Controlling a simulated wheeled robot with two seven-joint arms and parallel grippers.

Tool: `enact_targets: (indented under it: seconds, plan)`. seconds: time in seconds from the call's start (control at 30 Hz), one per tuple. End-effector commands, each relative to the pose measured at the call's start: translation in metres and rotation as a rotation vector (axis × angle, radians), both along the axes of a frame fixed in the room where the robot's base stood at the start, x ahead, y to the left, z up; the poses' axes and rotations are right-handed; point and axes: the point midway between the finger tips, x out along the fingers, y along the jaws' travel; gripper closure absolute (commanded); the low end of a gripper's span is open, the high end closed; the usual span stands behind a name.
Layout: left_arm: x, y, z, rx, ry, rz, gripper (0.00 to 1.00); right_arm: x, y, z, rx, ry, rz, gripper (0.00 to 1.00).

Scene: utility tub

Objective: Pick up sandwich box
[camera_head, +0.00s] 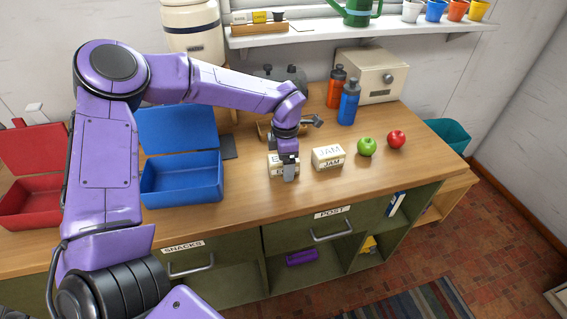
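A small cream sandwich box (276,171) sits on the wooden counter, its lettering mostly hidden behind my gripper. A second cream box marked JAM (328,157) stands just to its right. My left gripper (288,168) points down at the partly hidden box, with a grey finger in front of its near face. Its other finger is hidden, so I cannot tell whether it is closed on the box. The box appears to rest on the counter. My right gripper is not in view.
An open blue lunch box (183,190) and an open red one (32,205) stand to the left. A green apple (367,147) and a red apple (396,139) are to the right. Blue (349,103) and orange (336,88) bottles stand behind. The counter's front strip is clear.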

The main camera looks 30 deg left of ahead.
Motion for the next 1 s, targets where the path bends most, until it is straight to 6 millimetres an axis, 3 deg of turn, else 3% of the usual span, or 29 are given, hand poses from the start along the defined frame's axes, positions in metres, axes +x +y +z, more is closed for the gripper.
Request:
enact_targets:
  seconds: [0.03, 0.2, 0.53, 0.73, 1.0]
  plan:
    - [0.000, 0.000, 0.000, 0.000, 0.000, 0.000, 0.27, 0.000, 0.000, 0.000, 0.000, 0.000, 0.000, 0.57]
    - [0.000, 0.000, 0.000, 0.000, 0.000, 0.000, 0.76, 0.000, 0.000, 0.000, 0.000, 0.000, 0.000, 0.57]
    - [0.001, 0.000, 0.005, 0.000, -0.003, 0.000, 0.76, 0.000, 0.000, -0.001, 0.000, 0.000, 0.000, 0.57]
    - [0.001, -0.001, 0.035, -0.001, -0.006, 0.001, 0.76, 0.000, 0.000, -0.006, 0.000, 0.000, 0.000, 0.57]
    - [-0.037, -0.057, 0.094, 0.000, -0.004, -0.005, 0.76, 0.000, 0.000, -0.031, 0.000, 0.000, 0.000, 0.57]
